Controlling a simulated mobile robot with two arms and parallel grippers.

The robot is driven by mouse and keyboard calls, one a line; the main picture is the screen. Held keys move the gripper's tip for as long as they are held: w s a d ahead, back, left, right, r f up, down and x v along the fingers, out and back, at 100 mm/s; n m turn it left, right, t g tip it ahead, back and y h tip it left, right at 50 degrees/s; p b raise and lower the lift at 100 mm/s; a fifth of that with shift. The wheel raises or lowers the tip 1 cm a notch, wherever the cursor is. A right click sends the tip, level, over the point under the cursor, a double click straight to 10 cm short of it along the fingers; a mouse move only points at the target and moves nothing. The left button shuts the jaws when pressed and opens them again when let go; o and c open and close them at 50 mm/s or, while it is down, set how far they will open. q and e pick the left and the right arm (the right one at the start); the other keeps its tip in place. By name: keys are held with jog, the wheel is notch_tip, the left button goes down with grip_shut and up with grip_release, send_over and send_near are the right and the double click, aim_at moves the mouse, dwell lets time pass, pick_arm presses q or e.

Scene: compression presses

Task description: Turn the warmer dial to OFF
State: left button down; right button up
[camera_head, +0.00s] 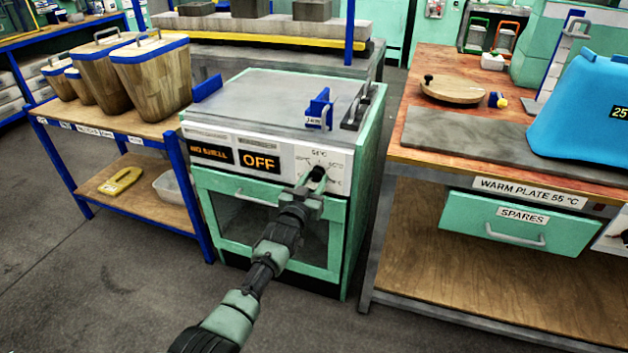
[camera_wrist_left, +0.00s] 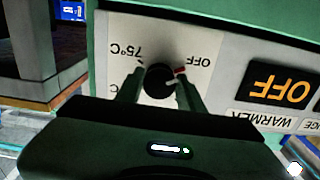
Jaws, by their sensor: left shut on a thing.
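The green warmer (camera_head: 347,190) stands between a shelf and a workbench. Its pale front panel carries a black dial (camera_head: 318,173) with printed marks around it, and a display (camera_head: 260,162) reading OFF. My left gripper (camera_head: 312,184) reaches the panel from below and is shut on the dial. In the left wrist view the picture is upside down; the black dial (camera_wrist_left: 160,82) sits between the two fingers, and its red pointer mark faces the printed OFF label (camera_wrist_left: 203,60). A 75°C label (camera_wrist_left: 125,50) shows on the other side. My right gripper is not in view.
A wooden shelf (camera_head: 150,130) with several wooden bins stands at the left. A workbench (camera_head: 500,150) with a grey plate, a blue device (camera_head: 585,105) and a green drawer stands at the right. The warmer top holds a small blue bracket (camera_head: 319,108). Grey floor lies in front.

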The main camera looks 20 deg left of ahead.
pick_arm(q)
jog(key=shift+f, duration=0.15)
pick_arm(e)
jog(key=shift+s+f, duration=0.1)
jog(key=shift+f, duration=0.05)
pick_arm(q)
jog(key=c, duration=0.9)
grip_release()
jog(key=shift+s, duration=0.1)
jog(key=shift+s, duration=0.25)
jog(key=s+p, duration=0.2)
jog(key=s, duration=0.5)
jog(key=shift+s+a, duration=0.1)
jog(key=shift+a, duration=0.05)
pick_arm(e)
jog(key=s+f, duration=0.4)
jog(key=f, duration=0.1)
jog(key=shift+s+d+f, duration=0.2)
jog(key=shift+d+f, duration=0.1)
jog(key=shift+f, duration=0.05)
